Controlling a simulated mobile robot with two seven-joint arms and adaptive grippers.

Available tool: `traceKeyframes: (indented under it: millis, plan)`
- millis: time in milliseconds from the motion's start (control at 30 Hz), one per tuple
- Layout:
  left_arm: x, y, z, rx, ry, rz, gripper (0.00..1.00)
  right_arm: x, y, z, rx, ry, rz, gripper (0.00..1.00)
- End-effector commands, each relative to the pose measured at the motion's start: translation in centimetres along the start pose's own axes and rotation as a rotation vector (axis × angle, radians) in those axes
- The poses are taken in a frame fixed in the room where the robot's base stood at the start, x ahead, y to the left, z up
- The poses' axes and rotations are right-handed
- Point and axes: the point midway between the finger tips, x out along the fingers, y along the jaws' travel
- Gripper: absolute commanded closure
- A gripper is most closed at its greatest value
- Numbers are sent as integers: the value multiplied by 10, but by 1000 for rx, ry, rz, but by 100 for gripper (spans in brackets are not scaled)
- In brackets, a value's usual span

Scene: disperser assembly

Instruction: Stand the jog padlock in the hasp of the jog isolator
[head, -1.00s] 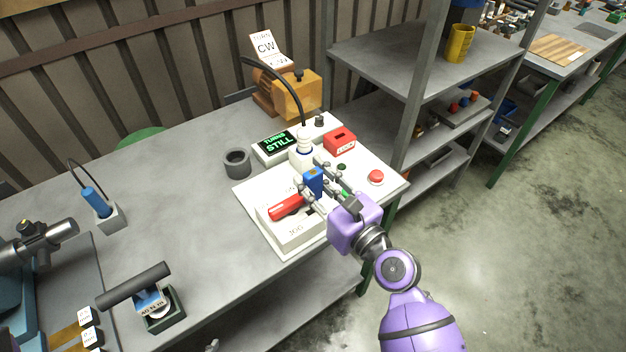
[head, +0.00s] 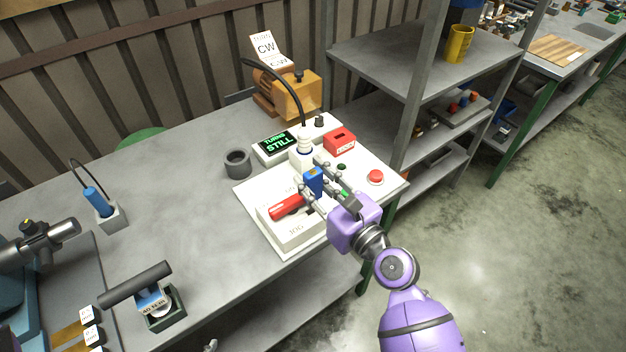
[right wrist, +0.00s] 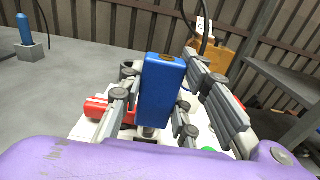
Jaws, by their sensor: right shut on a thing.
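The blue jog padlock (head: 313,181) is upright between the fingers of my right gripper (head: 322,186), which is shut on it. In the right wrist view the padlock (right wrist: 161,92) fills the middle, with a finger on each side. The jog isolator (head: 292,228) is a white box marked JOG with a red handle (head: 287,207). The padlock is at the isolator's back right, beside the end of the red handle. The handle also shows in the right wrist view (right wrist: 97,107). The hasp and the padlock's lower end are hidden, so I cannot tell whether they meet. My left gripper is not in view.
A white connector with a black cable (head: 303,152) stands just behind the padlock. A red box (head: 340,141), a red button (head: 376,177) and a display reading STILL (head: 278,143) are nearby. A dark ring (head: 237,163) stands to the left.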

Motion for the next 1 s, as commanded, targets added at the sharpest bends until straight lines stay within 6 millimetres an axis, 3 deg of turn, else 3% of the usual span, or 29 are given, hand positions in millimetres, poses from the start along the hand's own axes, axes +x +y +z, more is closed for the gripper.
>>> traceKeyframes:
  millis: [467,1000]
  plan:
    - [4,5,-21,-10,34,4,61,0,0,1,0,-2,-1,100]
    - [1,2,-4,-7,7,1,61,0,0,-4,0,0,0,100]
